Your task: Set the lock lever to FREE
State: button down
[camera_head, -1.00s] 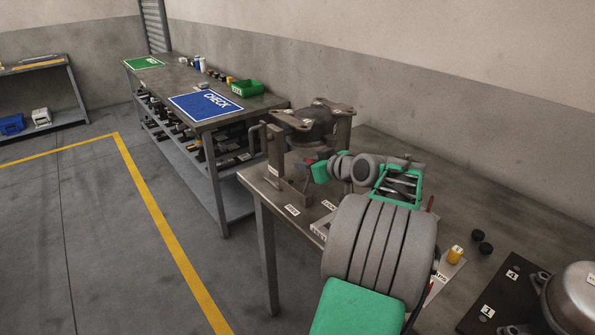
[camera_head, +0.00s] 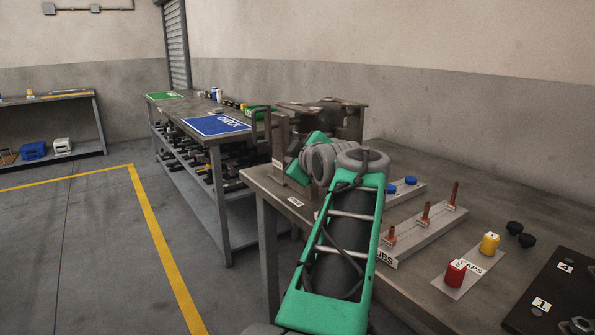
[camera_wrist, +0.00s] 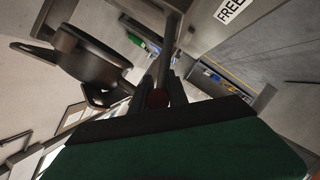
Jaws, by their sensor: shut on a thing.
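The lock lever shows in the wrist view as a dark bar (camera_wrist: 171,45) with a dark red knob (camera_wrist: 158,97) at its near end. My gripper (camera_wrist: 160,92) is shut on the knob, one finger on each side. The FREE label (camera_wrist: 230,10) is at the top right of the wrist view, apart from the knob. In the head view the lever and my fingertips are hidden behind my arm.
A workbench with a blue CHECK mat (camera_head: 215,126) stands behind.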

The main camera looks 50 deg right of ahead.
jog(key=shift+s+f+b, duration=0.1)
jog(key=shift+f+b, duration=0.2)
jog(key=shift+f, duration=0.15)
jog(key=c, duration=1.5)
grip_release()
jog(key=shift+s+r, duration=0.1)
jog(key=shift+s, duration=0.05)
jog(key=shift+o, duration=1)
jog(key=shift+a+r, duration=0.1)
jog(key=shift+r, duration=0.05)
jog(key=p+v, duration=0.1)
jog(key=v, duration=0.6)
jog(key=shift+a+r, duration=0.15)
jog(key=shift+a, duration=0.1)
jog(key=shift+s, duration=0.1)
